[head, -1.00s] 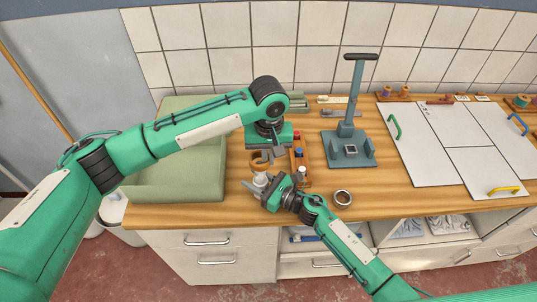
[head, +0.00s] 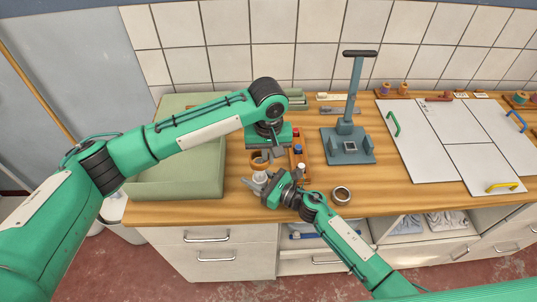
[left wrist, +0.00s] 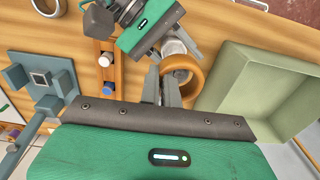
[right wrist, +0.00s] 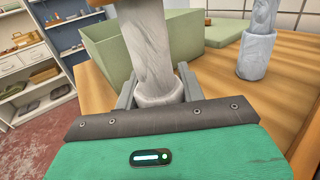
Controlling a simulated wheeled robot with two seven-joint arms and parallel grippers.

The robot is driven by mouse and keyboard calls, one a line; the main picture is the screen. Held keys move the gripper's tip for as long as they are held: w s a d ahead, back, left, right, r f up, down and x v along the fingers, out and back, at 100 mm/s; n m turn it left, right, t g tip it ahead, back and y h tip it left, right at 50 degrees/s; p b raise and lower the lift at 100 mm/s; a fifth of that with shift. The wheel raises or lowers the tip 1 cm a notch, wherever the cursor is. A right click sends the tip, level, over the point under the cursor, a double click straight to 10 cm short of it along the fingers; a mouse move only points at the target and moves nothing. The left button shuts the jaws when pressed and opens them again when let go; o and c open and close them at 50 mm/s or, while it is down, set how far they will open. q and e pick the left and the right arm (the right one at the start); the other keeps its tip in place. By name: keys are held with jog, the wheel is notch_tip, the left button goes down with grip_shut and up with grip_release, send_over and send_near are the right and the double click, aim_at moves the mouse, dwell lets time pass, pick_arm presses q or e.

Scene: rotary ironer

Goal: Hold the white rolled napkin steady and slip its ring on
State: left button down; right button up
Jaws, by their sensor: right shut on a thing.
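The white rolled napkin (right wrist: 150,50) stands upright in the right wrist view, its foot in a pale collar. My right gripper (right wrist: 162,92) is shut around it low down; its top is out of that view. In the head view the napkin (head: 260,177) shows small between my arms. The orange-brown ring (left wrist: 195,84) is at my left gripper (left wrist: 163,88), whose fingers close on one side of its wall. In the head view the ring (head: 259,162) appears just above the napkin, apparently not around it. The exact gap cannot be told.
A second napkin (right wrist: 256,50) stands on the counter. A green tray (head: 160,185) lies left. A wooden rack (head: 304,172) with small capped items is close right of the grippers.

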aim_at(260, 178)
pick_arm(q)
jog(key=shift+s+a+f, duration=0.15)
jog(key=shift+a+f, duration=0.05)
jog(key=shift+f, duration=0.85)
jog(key=shift+w+f, duration=0.2)
jog(key=shift+s+f, duration=0.1)
jog(key=shift+f, duration=0.25)
